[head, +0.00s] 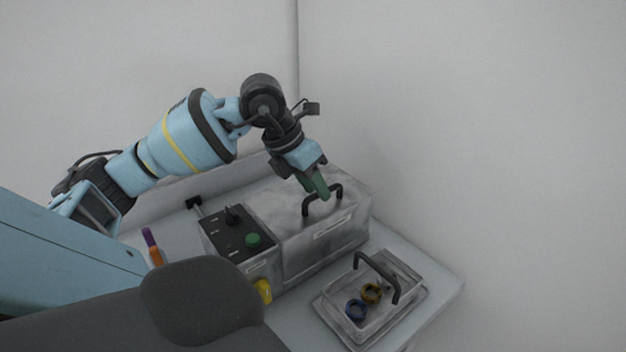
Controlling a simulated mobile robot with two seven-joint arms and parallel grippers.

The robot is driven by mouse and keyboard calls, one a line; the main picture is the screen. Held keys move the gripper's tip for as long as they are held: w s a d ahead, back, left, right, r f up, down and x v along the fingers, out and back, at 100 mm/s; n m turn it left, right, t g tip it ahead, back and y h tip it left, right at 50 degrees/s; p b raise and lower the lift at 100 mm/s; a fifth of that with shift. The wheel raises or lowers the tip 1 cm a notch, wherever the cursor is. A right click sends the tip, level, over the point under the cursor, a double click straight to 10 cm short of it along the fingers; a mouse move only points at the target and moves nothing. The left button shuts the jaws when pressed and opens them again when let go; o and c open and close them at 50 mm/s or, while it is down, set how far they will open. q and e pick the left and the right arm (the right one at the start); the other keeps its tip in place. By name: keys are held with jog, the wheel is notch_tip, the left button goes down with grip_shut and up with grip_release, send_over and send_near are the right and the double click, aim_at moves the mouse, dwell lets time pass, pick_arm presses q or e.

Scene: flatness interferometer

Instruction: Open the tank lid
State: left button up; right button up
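The tank is a grey metal box with a control panel (237,236) on its left part. Its lid (275,210) is a flat grey top and looks closed. A black arched handle (338,197) stands on the lid near its front edge. The fingers look close together and overlap the handle in the picture. I cannot tell whether they hold it. My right gripper is not in view.
Purple and orange pens (154,255) are at the left. The panel has a green button (253,240). White walls stand close behind.

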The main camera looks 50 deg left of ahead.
pick_arm(q)
jog(key=c, duration=0.6)
grip_shut()
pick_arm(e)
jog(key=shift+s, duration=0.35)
pick_arm(q)
jog(key=shift+a+r, duration=0.1)
jog(key=shift+r, duration=0.05)
